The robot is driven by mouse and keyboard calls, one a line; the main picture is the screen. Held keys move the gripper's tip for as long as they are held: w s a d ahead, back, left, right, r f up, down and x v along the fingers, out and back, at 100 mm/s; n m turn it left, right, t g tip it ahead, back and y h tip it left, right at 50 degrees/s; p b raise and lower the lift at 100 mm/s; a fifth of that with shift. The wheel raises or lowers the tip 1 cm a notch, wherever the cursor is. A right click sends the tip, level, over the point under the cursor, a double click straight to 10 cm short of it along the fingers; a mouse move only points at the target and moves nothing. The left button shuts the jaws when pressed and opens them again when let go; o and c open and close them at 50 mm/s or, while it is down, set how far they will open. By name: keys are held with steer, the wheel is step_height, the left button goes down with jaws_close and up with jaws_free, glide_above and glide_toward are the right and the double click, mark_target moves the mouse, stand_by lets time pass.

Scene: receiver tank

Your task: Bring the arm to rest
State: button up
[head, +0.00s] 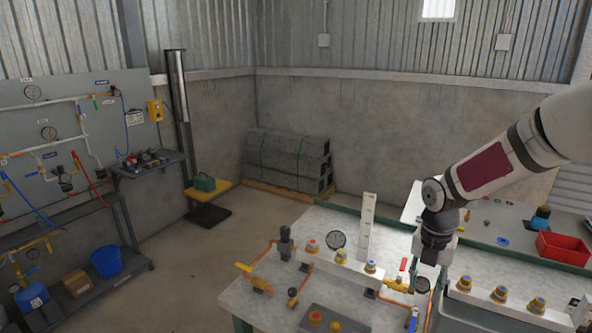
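My arm (490,165) reaches in from the right edge of the head view and bends down at a dark wrist. My gripper (428,277) points down over the right part of the light grey worktable (250,310), close to a red-handled valve (403,265) and a gauge (423,285). From this angle I cannot tell whether it touches them. Its fingers are small and partly lost among the fittings, so their opening and anything between them are unclear.
A manifold with colored caps (335,258) and an upright white strip (366,225) stand left of my gripper. Another capped manifold (500,305) is to its right. A red bin (563,249) sits on the back bench. The floor (200,260) at left is open.

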steer(key=s+a+r+m+t+h, duration=0.1)
steer(key=s+a+r+m, duration=0.35)
steer(key=r+m, duration=0.3)
steer(key=s+a+r+m+t+h, duration=0.1)
steer(key=s+a+r+m, duration=0.2)
steer(key=s+r+m, duration=0.35)
steer(key=s+a+r+m+t+y, duration=0.1)
steer(key=s+a+r+m, duration=0.2)
steer(key=s+m, duration=0.2)
steer(key=s+a+r+m+t+y+b, duration=0.1)
steer(key=s+a+r+m, duration=0.3)
steer(key=m, duration=0.4)
steer(key=shift+s+r+m+t+y+b, duration=0.15)
steer(key=shift+s+m+t+y+b, duration=0.2)
steer(key=shift+s+t, duration=0.4)
steer(key=shift+w, duration=0.1)
